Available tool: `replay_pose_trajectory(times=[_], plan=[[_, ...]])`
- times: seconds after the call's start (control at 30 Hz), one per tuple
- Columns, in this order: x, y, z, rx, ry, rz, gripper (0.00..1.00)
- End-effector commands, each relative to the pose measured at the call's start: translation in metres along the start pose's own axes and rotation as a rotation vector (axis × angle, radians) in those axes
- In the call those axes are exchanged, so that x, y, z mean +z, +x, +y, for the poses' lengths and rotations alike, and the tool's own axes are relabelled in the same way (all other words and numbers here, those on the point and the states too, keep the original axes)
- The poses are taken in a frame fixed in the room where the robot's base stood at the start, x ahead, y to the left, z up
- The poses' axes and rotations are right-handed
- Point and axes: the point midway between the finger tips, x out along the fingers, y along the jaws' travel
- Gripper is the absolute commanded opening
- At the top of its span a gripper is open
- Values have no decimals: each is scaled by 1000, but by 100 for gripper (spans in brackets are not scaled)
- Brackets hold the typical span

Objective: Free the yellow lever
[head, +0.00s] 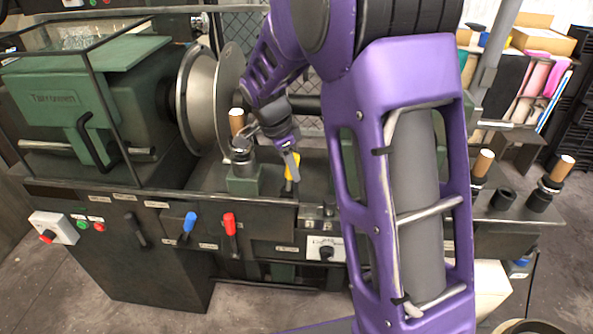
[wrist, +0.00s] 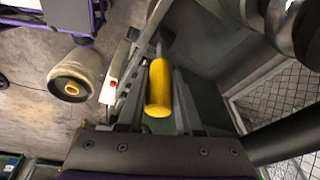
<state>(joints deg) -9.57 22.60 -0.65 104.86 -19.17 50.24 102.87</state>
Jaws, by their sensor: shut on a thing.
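The yellow lever (head: 292,172) stands on the front of the dark green lathe, right of the tool post (head: 243,178). In the head view my gripper (head: 290,160) is at this lever and partly covers it. In the wrist view the yellow handle (wrist: 159,90) lies lengthwise between the two fingers of my gripper (wrist: 160,85), which is shut on it. The lower end of the lever and its mount are hidden in the head view.
A blue lever (head: 189,223) and a red lever (head: 229,223) stick out of the front panel, lower left. Large metal discs (head: 230,95) stand left of my gripper. Wood-topped tools (head: 550,182) stand at the right. My arm hides the middle right.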

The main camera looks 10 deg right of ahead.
Motion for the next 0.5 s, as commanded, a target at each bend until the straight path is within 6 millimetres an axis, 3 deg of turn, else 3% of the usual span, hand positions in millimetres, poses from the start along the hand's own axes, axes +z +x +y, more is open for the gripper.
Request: replay_pose_trajectory(times=[0.5], plan=[[18,-5,-9,88,-38,187,0]])
